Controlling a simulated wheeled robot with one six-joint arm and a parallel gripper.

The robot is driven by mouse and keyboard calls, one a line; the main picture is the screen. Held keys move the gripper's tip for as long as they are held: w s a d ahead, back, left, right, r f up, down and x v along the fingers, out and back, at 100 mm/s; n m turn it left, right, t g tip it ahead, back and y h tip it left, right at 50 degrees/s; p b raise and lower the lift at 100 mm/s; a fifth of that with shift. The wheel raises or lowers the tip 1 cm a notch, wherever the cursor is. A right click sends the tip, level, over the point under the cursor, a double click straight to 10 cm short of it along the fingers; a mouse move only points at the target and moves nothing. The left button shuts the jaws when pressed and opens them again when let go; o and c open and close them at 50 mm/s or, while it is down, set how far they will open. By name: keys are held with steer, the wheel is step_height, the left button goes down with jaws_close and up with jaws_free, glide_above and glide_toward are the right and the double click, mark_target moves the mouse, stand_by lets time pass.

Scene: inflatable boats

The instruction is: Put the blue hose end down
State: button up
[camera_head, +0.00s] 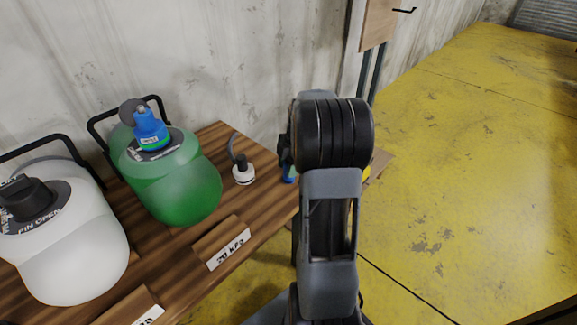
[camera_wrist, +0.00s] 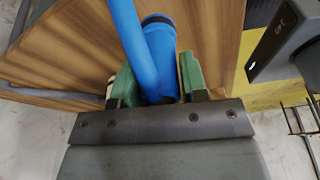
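The blue hose end (camera_wrist: 162,48) is a wide blue tube with a dark round rim, with a thinner blue hose (camera_wrist: 126,25) running beside it. In the head view my arm hides most of the gripper; a small blue piece (camera_head: 289,175) shows at the shelf's right end.
A green tank (camera_head: 185,190) with a blue fitting (camera_head: 150,130) and a white tank (camera_head: 75,250) stand on the wooden shelf (camera_head: 275,200). A small white-and-black cap (camera_head: 243,173) lies right of the green tank. The wall is close behind. Yellow floor (camera_head: 460,200) is clear at right.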

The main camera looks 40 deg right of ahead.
steer(key=o, duration=0.3)
steer(key=shift+o, duration=0.2)
steer(key=p+v, duration=0.4)
steer(key=v, duration=0.7)
steer(key=s+a+r+m+h, duration=0.1)
steer(key=s+a+m, duration=0.1)
steer(key=a+m, duration=0.35)
steer(key=s+a+r+m+h, duration=0.1)
steer(key=s+a+m, duration=0.15)
steer(key=a, duration=0.65)
steer(key=s+a+f+m+t, duration=0.2)
steer(key=s+a+f+m, duration=0.1)
steer(key=s+a+m, duration=0.4)
steer(key=shift+s+a+f+m+t+h, duration=0.2)
steer(key=shift+a+m+t+h, duration=0.15)
steer(key=shift+a+m, duration=0.6)
steer(key=shift+d, duration=0.1)
